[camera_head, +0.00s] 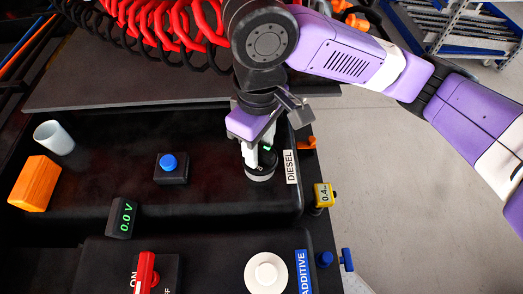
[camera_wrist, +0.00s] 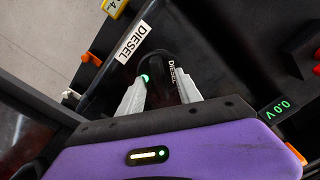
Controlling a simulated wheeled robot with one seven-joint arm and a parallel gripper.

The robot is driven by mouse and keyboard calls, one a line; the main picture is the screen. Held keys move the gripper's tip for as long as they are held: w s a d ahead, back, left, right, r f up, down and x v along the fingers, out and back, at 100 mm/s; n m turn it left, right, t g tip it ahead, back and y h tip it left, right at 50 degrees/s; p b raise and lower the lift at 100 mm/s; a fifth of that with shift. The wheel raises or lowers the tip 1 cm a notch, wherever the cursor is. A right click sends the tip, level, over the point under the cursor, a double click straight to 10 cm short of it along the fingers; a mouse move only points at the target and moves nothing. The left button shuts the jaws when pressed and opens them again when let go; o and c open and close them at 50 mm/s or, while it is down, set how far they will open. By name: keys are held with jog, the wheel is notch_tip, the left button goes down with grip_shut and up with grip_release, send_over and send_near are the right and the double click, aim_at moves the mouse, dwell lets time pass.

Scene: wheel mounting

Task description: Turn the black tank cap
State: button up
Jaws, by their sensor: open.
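The black tank cap (camera_head: 259,173) sits on the black tank top beside the white DIESEL label (camera_head: 291,166). In the wrist view the cap (camera_wrist: 163,68) is dark and round, with small DIESEL lettering on it. My gripper (camera_head: 260,158) points down over the cap from above. In the wrist view my gripper (camera_wrist: 162,88) is open, with one grey finger on each side of the cap. I cannot tell whether either finger touches it. The fingers and wrist hide part of the cap.
A blue button box (camera_head: 170,167), an orange block (camera_head: 35,183) and a light cup (camera_head: 54,137) stand left. A 0.0 V display (camera_head: 122,218) is nearer. A white cap (camera_head: 266,273) sits by the ADDITIVE label (camera_head: 303,272). A yellow gauge (camera_head: 323,195) is at right.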

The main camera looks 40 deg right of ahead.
aim_at(260, 149)
jog(key=shift+r+p, duration=0.35)
jog(key=shift+r, duration=3.55)
